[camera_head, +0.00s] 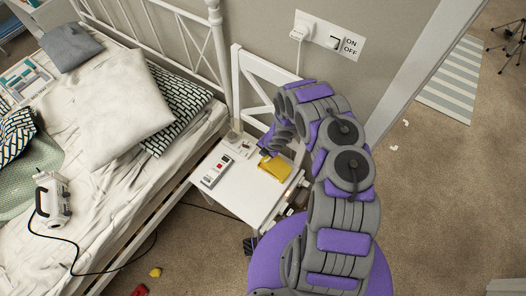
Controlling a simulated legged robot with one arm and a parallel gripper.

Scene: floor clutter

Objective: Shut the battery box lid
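My gray and purple arm reaches over a small white nightstand (239,198) between the bed and the wall. My gripper (270,142) is at the nightstand's back edge, close to the yellow item. It is small and partly hidden by my own arm, so its fingers cannot be made out. On the nightstand lie a pale box with red and dark marks (217,170), a yellow flat item (275,167) and a small white item (239,147). I cannot tell which of these is the battery box, or how its lid stands.
The bed (95,185) fills the left side, with a white appliance (52,200) trailing a black cord down to the floor. Small red and yellow items lie on the floor. The carpet at right is mostly clear.

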